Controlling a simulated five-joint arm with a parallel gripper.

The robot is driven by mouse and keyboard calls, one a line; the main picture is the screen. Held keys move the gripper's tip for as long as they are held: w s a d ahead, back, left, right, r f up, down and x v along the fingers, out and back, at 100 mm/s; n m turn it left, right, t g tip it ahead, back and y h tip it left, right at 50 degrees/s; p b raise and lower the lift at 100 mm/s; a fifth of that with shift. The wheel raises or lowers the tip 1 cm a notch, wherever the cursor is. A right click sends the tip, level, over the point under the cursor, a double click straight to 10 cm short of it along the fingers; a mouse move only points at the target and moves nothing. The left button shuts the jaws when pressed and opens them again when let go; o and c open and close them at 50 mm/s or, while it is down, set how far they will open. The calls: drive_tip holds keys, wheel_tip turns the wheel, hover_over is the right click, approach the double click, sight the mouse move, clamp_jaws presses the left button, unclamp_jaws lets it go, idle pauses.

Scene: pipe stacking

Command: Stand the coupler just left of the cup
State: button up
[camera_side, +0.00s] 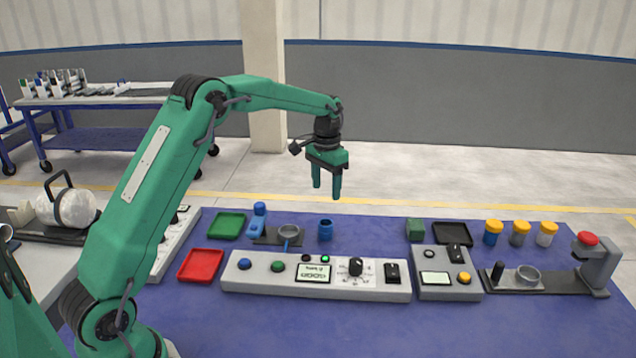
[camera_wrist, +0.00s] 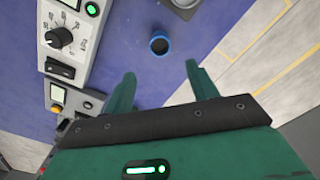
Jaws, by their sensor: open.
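A short blue hollow cylinder (camera_side: 325,231), which looks like the coupler, stands upright on the blue table behind the long control panel. In the wrist view its dark open end (camera_wrist: 160,45) shows just beyond the gap between my fingers. A grey round cup (camera_side: 289,232) sits on a dark plate to its left; a similar grey cup (camera_side: 528,276) sits on the fixture at right. I cannot tell which is the task's cup. My gripper (camera_side: 326,190) is open and empty, pointing down, well above the blue cylinder. It also shows in the wrist view (camera_wrist: 160,74).
The long control panel (camera_side: 317,276) and a smaller panel (camera_side: 446,279) stand in front. A blue fitting (camera_side: 259,219), green tray (camera_side: 227,226) and red tray (camera_side: 200,265) lie left. A green block (camera_side: 415,229), black tray (camera_side: 452,234) and several yellow-capped jars (camera_side: 520,233) stand right.

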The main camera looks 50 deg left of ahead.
drive_tip(key=shift+r, duration=0.1)
drive_tip(key=s+d+r+t, duration=0.1)
drive_tip(key=s+d+r, duration=0.3)
drive_tip(key=s+r, duration=0.25)
drive_tip(key=s+d+r+t, duration=0.2)
drive_tip(key=s+d+r, duration=0.2)
drive_tip(key=s+r, duration=0.3)
drive_tip(key=s+d+f+t, duration=0.1)
drive_tip(key=s+d, duration=0.1)
drive_tip(key=s, duration=0.7)
drive_tip(key=s+d+f+t, duration=0.1)
drive_tip(key=s+d+f, duration=0.1)
drive_tip(key=s, duration=0.8)
drive_tip(key=shift+d+t, duration=0.3)
drive_tip(key=shift+d, duration=0.05)
drive_tip(key=shift+r, duration=0.1)
drive_tip(key=shift+c, duration=0.9)
